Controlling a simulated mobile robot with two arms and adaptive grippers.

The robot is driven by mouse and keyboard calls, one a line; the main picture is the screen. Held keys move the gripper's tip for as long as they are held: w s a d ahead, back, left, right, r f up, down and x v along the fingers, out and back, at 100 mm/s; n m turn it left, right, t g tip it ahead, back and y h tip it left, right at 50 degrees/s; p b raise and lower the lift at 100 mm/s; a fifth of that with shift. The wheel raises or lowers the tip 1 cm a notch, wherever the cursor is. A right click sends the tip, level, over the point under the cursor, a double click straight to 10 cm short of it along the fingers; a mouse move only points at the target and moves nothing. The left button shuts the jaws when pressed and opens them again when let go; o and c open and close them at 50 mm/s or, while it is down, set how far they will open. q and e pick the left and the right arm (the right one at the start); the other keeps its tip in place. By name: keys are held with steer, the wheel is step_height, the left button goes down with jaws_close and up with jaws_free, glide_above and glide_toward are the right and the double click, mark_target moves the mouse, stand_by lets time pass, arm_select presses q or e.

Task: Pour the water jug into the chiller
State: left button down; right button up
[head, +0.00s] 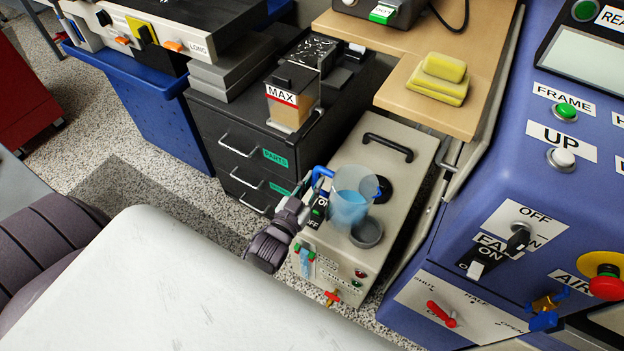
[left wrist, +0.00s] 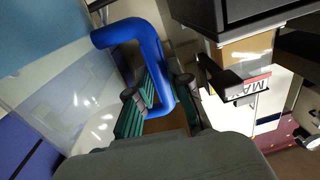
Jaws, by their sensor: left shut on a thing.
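The water jug (head: 350,207) is clear with a blue handle and light blue water inside. It looks about upright over the top of the beige chiller (head: 407,205); I cannot tell whether it touches. My left gripper (head: 309,192) is shut on the jug's handle, at the jug's left side. In the left wrist view the blue handle (left wrist: 145,32) passes between the green-padded fingers (left wrist: 157,92), and the clear jug wall (left wrist: 60,95) fills the left. A dark round opening (head: 383,187) is partly hidden behind the jug. A grey round cup or cap (head: 367,232) is on the chiller, right of the jug. My right gripper is not in view.
A black carry handle (head: 388,147) stands up at the chiller's back. A drawer cabinet (head: 240,150) with a MAX box (head: 290,97) is to the left. A wooden shelf with yellow sponges (head: 440,80) is behind. A blue machine (head: 480,200) borders the right, and a pale surface (head: 170,290) the front.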

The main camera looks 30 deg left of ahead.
mark_target(315, 173)
arm_select(q)
steer(key=shift+r, duration=0.15)
steer(key=shift+f, duration=0.2)
steer(key=shift+w+d+f+n, duration=0.15)
steer(key=shift+f+n, duration=0.1)
steer(key=shift+n, duration=0.15)
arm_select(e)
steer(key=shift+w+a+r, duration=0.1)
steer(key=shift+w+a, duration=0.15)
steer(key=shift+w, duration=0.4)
arm_select(q)
step_height(315, 173, up, 3)
steer(key=shift+f+p, duration=0.2)
steer(key=shift+p, duration=0.9)
steer(key=shift+r+p, duration=0.75)
steer(key=shift+p, duration=0.05)
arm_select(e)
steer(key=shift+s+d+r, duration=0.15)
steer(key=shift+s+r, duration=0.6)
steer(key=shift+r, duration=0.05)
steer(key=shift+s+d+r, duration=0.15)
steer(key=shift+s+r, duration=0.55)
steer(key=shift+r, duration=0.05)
